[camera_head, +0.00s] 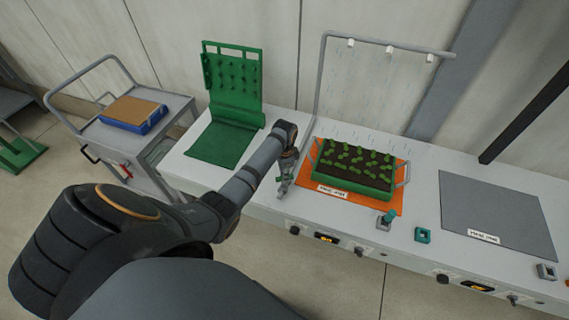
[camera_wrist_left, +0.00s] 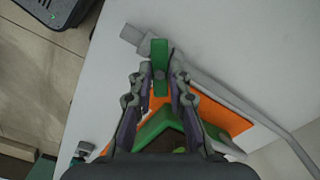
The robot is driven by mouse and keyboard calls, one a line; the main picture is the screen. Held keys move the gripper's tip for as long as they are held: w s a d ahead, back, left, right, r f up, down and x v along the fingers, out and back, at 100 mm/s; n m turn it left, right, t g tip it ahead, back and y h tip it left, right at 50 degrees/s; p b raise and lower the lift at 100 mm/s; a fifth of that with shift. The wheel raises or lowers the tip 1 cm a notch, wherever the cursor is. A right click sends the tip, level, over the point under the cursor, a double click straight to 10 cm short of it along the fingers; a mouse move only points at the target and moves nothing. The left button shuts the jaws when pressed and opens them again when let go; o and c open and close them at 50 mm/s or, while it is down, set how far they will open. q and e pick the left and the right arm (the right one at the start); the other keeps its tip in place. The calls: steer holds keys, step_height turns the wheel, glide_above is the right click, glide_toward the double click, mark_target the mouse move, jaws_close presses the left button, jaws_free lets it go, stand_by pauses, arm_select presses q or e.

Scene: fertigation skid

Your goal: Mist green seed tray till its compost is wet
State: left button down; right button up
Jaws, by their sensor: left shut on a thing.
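The green seed tray (camera_head: 345,190) stands on an orange mat (camera_head: 398,205) on the white bench, its several seedlings rising from dark brown compost (camera_head: 350,178). A grey pipe frame (camera_head: 319,90) with white nozzles (camera_head: 389,49) arches above it, and fine streaks of mist fall over the tray. My left gripper (camera_head: 284,180) is at the frame's near lower end, left of the tray. In the left wrist view my fingers (camera_wrist_left: 160,88) are shut on a green lever (camera_wrist_left: 160,56) that crosses the grey pipe (camera_wrist_left: 205,85). My right gripper is out of view.
A green pegged stand (camera_head: 235,85) is left on the bench. A cart (camera_head: 175,110) with a blue-edged tray (camera_head: 125,122) stands further left. A grey mat (camera_head: 490,205) lies bare at the right. Small switches (camera_head: 422,236) line the bench front.

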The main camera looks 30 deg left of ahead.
arm_select(q)
steer(key=m+p, duration=0.1)
steer(key=m, duration=0.2)
steer(key=shift+r+m+p, duration=0.15)
steer(key=shift+m+p, duration=0.7)
steer(key=shift+m, duration=1.05)
steer(key=c, duration=1.3)
jaws_free()
step_height(320, 180, up, 12)
steer(key=shift+f, duration=0.1)
steer(key=shift+f, duration=0.1)
